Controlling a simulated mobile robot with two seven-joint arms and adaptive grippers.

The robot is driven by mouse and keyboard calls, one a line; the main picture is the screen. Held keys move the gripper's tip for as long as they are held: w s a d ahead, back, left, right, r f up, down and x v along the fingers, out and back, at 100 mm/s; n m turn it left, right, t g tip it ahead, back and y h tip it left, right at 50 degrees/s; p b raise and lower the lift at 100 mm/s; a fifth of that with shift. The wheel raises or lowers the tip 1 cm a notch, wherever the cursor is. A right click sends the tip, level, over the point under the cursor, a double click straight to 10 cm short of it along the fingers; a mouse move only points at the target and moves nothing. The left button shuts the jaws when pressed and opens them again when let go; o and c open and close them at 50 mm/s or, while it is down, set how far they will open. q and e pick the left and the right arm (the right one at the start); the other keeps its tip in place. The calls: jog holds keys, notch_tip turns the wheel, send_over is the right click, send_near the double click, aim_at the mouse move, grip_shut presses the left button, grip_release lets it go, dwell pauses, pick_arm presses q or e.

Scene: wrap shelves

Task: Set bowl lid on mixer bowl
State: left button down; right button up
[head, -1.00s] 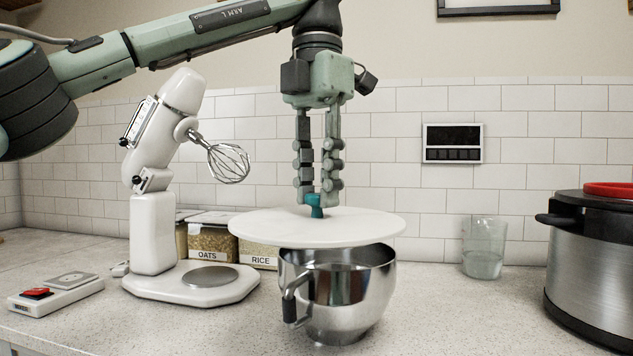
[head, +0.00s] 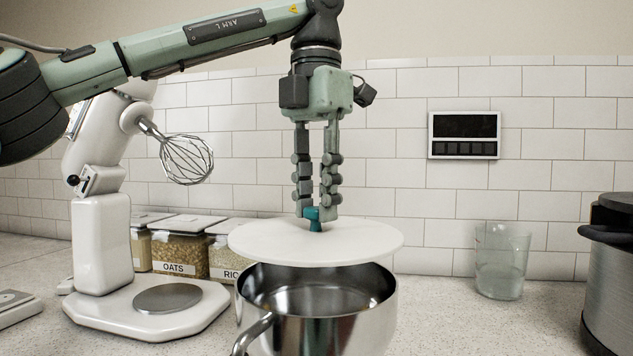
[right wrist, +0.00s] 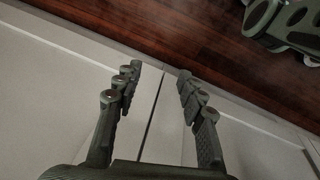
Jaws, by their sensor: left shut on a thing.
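The bowl lid (head: 270,242) is a flat white disc with a teal knob (head: 313,222). My left gripper (head: 317,212) is shut on the knob and holds the lid level. The steel mixer bowl (head: 330,330) stands on the counter with its handle toward the front left. The lid is above the bowl's back rim, apart from it, and much of the bowl's opening shows in front of it. My right gripper (right wrist: 158,80) is open and empty in the right wrist view, in front of pale cabinet fronts and a dark wood floor.
A white stand mixer (head: 100,245) with a wire whisk (head: 187,158) tilted up stands at left. Jars of oats (head: 180,252) and rice (head: 222,262) are behind. A glass (head: 502,262) and a steel pot (head: 612,285) stand at right. Bare counter lies between bowl and glass.

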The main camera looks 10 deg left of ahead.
aim_at(317, 221)
pick_arm(q)
notch_tip(317, 221, down, 3)
jog(key=shift+f+b, duration=0.1)
jog(key=shift+b, duration=0.55)
jog(key=shift+f, duration=0.3)
pick_arm(e)
jog(key=w+a+r, duration=0.1)
jog(key=w+r, duration=0.3)
jog(key=r, duration=0.2)
jog(key=shift+r+t, duration=0.2)
jog(key=shift+t, duration=0.2)
jog(key=shift+w, duration=0.1)
pick_arm(q)
jog(key=shift+p, duration=0.3)
pick_arm(e)
jog(key=shift+r, duration=0.4)
pick_arm(q)
jog(key=shift+f, duration=0.7)
pick_arm(e)
jog(key=shift+f, duration=0.15)
dwell(0.3)
pick_arm(q)
jog(key=c, duration=1.2)
grip_release()
jog(key=shift+o, duration=0.7)
